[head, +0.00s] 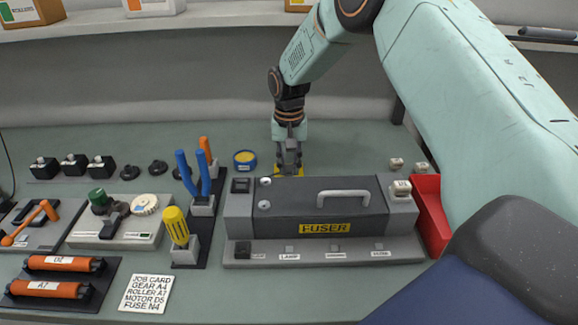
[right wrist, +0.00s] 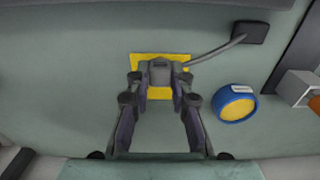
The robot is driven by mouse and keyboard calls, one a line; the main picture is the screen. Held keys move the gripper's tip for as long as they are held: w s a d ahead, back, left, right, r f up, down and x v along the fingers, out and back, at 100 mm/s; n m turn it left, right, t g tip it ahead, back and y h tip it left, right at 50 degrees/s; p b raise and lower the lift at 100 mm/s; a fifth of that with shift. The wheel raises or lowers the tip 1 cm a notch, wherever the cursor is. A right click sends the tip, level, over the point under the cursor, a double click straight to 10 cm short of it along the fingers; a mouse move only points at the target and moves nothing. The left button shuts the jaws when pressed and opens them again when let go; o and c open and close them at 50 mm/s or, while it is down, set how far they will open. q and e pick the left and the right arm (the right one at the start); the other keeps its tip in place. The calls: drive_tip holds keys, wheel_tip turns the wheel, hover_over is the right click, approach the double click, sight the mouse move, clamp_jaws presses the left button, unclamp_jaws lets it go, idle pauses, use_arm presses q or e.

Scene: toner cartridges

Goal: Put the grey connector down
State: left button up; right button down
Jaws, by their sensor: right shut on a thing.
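My right gripper (head: 288,160) is behind the fuser unit and points down. In the right wrist view its fingers (right wrist: 160,82) are shut on the grey connector (right wrist: 159,70). A grey cable (right wrist: 215,50) runs from the connector to a dark block (right wrist: 249,32). The connector is over a yellow patch (right wrist: 143,60) on the bench. I cannot tell whether it touches the patch. In the head view a bit of the yellow patch (head: 300,171) shows beside the fingers, and the connector cannot be made out there. My left gripper is not in view.
The dark fuser unit (head: 290,213) with a handle stands just in front of the gripper. A blue and yellow round tin (head: 245,160) is left of the gripper, with a tool holder (head: 202,206) nearby. A red bin (head: 431,215) stands right of the fuser.

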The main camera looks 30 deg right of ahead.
sight(289, 166)
drive_tip(key=shift+w+d+f, duration=0.1)
drive_tip(key=shift+w+f, duration=0.05)
drive_tip(key=shift+f, duration=0.25)
drive_tip(key=shift+f, duration=0.1)
drive_tip(key=c, duration=1.3)
unclamp_jaws()
drive_tip(key=shift+o, duration=0.6)
wheel_tip(289, 166, up, 12)
drive_tip(key=p, duration=0.1)
drive_tip(key=shift+r, duration=0.2)
